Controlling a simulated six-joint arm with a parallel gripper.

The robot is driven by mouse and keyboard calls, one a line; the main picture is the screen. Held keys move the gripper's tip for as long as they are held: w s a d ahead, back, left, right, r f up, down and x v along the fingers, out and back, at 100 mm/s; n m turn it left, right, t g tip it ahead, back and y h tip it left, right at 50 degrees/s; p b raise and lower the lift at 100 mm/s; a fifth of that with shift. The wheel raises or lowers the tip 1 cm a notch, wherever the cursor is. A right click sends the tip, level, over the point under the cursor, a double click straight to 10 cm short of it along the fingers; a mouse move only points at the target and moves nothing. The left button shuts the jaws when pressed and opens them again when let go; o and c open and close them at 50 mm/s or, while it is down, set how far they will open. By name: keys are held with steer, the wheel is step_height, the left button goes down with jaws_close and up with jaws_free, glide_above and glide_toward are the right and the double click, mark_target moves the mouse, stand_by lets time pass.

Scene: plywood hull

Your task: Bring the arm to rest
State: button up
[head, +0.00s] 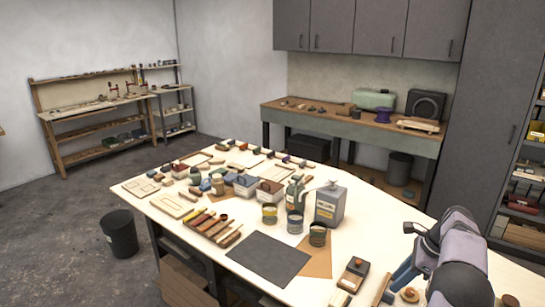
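My arm (455,258) shows at the lower right, folded over the near right part of the workbench (265,258). Only its grey and dark links can be made out. My gripper cannot be made out in the head view, so its fingers and anything between them are hidden or out of frame. A blue part (405,274) shows beside the arm, low over the bench; I cannot tell what it belongs to.
Near my arm lie a dark-topped block (353,274) and small wooden pieces. A grey can (330,204), several jars, a dark mat (263,259) and a tool tray (213,228) crowd the bench. A black bin (119,233) stands on the floor.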

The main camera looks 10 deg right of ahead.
steer(key=s+a+n+g+h, duration=0.1)
steer(key=s+a+n, duration=0.45)
steer(key=a, duration=0.35)
steer(key=s+a+n+g+h, duration=0.1)
steer(key=s+a+n, duration=0.3)
steer(key=a+n, duration=0.4)
steer(key=s+a+n+g, duration=0.1)
steer(key=s+a+n, duration=0.35)
steer(key=a, duration=0.55)
steer(key=s+a+f+n+h, duration=0.15)
steer(key=s+a+n, duration=0.25)
steer(key=s+n, duration=0.5)
step_height(320, 180, down, 14)
steer(key=s+m+b, duration=0.1)
steer(key=b, duration=1.2)
steer(key=shift+s+a+m, duration=0.15)
steer(key=shift+s+m, duration=0.1)
steer(key=shift+m, duration=0.05)
